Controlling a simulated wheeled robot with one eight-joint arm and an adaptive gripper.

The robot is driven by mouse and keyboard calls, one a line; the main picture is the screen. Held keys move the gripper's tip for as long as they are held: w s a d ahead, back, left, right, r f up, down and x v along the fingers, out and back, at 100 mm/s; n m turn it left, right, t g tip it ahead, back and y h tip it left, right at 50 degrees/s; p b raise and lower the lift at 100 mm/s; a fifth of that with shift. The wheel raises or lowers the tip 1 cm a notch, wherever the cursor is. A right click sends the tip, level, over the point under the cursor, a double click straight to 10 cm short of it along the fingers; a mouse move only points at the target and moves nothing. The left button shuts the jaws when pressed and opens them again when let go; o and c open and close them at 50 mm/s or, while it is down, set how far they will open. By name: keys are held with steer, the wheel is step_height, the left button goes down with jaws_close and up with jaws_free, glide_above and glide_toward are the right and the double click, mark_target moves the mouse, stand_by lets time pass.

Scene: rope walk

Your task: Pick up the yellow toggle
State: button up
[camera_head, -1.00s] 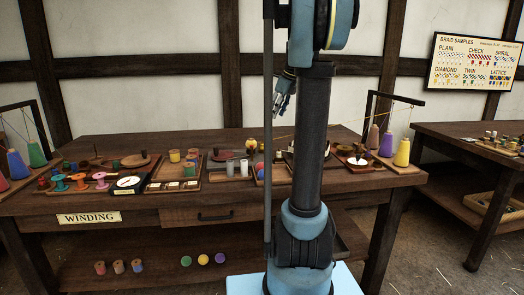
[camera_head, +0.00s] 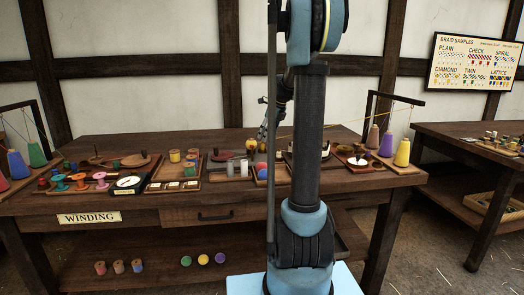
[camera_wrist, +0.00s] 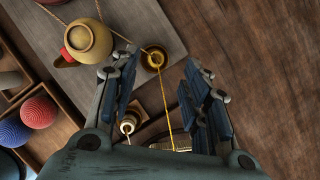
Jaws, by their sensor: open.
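My gripper (camera_head: 265,134) is low over the back middle of the winding table, partly behind my own arm. In the wrist view its two fingers (camera_wrist: 160,66) stand wide apart with nothing held between them. A dark-rimmed brass-yellow round piece (camera_wrist: 153,59) shows between the fingertips on a grey board (camera_wrist: 125,20), with a yellow cord (camera_wrist: 163,95) running from it. A tan-yellow rounded piece with a red part (camera_wrist: 88,42) lies left of the left finger. I cannot tell for certain which yellow piece is the toggle.
Red and blue balls (camera_wrist: 38,111) sit in a wooden tray at the left of the wrist view. A small pale-topped brass piece (camera_wrist: 128,124) is near the left finger's base. Bare tabletop (camera_wrist: 260,50) lies at right. Yellow and purple cones (camera_head: 402,152) stand on the table's right.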

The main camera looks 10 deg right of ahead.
mark_target(262, 147)
steer(key=shift+a+x, duration=0.1)
steer(key=shift+x, duration=1.05)
steer(key=shift+a+x, duration=0.15)
steer(key=shift+x, duration=0.95)
steer(key=shift+s, duration=0.1)
steer(key=c, duration=1)
steer(key=shift+o, duration=0.2)
steer(key=shift+r, duration=0.1)
